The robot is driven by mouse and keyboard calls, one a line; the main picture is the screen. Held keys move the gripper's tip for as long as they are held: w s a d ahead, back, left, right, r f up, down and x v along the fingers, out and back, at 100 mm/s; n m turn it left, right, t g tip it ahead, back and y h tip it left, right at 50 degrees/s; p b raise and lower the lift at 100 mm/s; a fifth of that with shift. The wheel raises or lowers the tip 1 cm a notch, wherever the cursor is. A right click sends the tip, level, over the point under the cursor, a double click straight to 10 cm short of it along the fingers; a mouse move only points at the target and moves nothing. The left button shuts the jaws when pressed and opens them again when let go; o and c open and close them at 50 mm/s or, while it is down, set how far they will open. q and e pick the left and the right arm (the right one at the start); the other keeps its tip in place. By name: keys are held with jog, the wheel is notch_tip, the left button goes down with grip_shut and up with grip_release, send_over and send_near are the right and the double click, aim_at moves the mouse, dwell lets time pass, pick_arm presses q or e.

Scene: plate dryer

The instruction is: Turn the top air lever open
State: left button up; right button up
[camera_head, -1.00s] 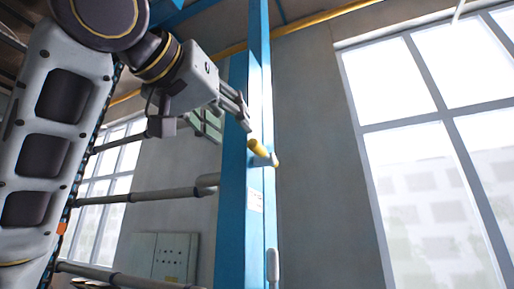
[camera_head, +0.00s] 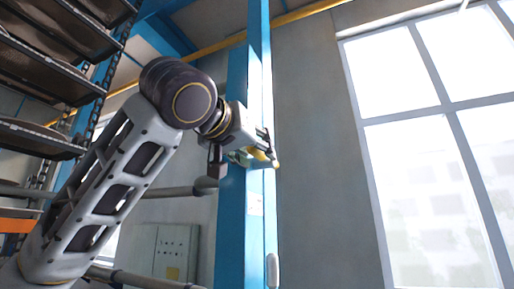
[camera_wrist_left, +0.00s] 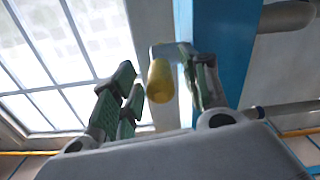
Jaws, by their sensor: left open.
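The top air lever (camera_head: 262,156) has a yellow handle and sits on the blue post (camera_head: 233,200). In the head view it is partly hidden behind my left gripper (camera_head: 266,146), which is right at it. In the left wrist view the yellow handle (camera_wrist_left: 160,82) lies between the two spread green-padded fingers of the left gripper (camera_wrist_left: 162,72). The right finger is close to the handle; I cannot tell whether it touches. The gripper is open. My right gripper is not in view.
A grey handle (camera_head: 272,270) is lower on the post. Grey horizontal pipes (camera_head: 175,192) run left of the post. A grey cabinet (camera_head: 160,250) stands behind. Racks with trays (camera_head: 50,50) are at upper left. A large window (camera_head: 430,150) is at right.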

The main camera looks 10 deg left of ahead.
pick_arm(q)
jog(key=shift+w+d, duration=0.2)
jog(key=shift+w, duration=0.45)
grip_shut()
